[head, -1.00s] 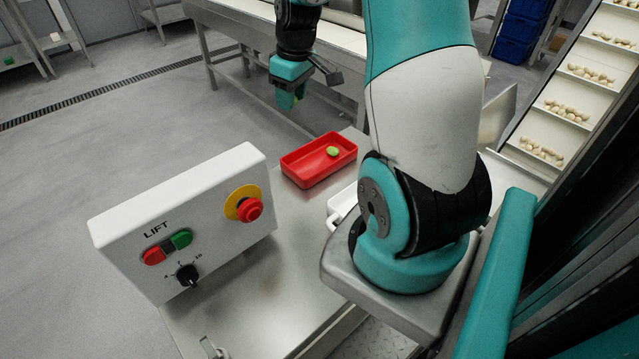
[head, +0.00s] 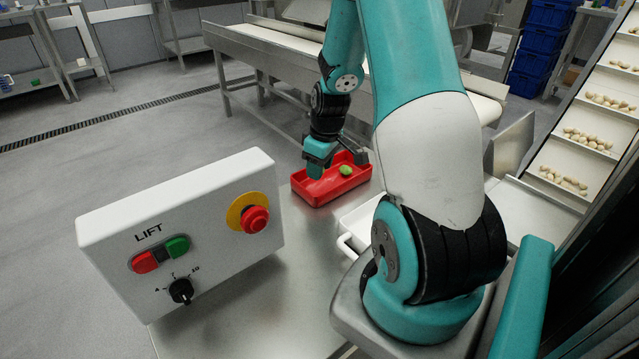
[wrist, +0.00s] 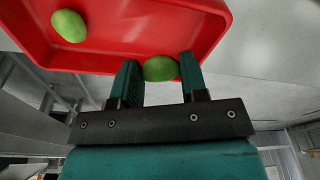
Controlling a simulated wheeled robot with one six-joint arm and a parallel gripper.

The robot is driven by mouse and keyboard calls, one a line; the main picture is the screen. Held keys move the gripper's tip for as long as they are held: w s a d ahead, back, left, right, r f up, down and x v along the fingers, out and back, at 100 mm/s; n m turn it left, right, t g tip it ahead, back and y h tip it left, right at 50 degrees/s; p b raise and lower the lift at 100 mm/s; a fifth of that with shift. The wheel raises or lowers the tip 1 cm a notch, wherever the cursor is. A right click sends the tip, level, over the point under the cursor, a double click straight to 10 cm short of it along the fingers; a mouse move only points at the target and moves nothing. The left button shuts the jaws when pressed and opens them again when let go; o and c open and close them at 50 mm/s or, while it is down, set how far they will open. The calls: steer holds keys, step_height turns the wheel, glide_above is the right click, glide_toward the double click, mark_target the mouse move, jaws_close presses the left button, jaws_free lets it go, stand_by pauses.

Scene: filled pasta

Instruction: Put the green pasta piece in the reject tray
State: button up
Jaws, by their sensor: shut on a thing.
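The red reject tray (head: 322,193) sits on the metal table. One green pasta piece (head: 346,170) lies in it, and this piece also shows at upper left in the wrist view (wrist: 69,26). My gripper (head: 316,172) is at the tray's left end in the head view. In the wrist view its two fingers are shut on a second green pasta piece (wrist: 160,69), seen against the tray's red edge. The held piece is hidden in the head view. I cannot tell how high it is above the tray floor.
A white control box marked LIFT (head: 180,235) stands on the table to the left of the tray. A white tray (head: 358,222) is partly hidden behind my arm. An inclined conveyor with pale pasta pieces (head: 588,139) is at right.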

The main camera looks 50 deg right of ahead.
mark_target(319, 189)
steer(key=shift+f+b, duration=0.55)
steer(key=shift+f, duration=1.55)
steer(key=shift+f, duration=0.2)
steer(key=o, duration=0.6)
steer(key=shift+r, duration=0.1)
steer(key=shift+r, duration=0.1)
steer(key=r+p, duration=0.1)
steer(key=r, duration=0.3)
steer(key=s+r+p, duration=0.1)
steer(key=r, duration=0.3)
steer(key=r+p, duration=0.1)
steer(key=r, duration=0.3)
steer(key=shift+s+d, duration=0.1)
steer(key=shift+s, duration=0.3)
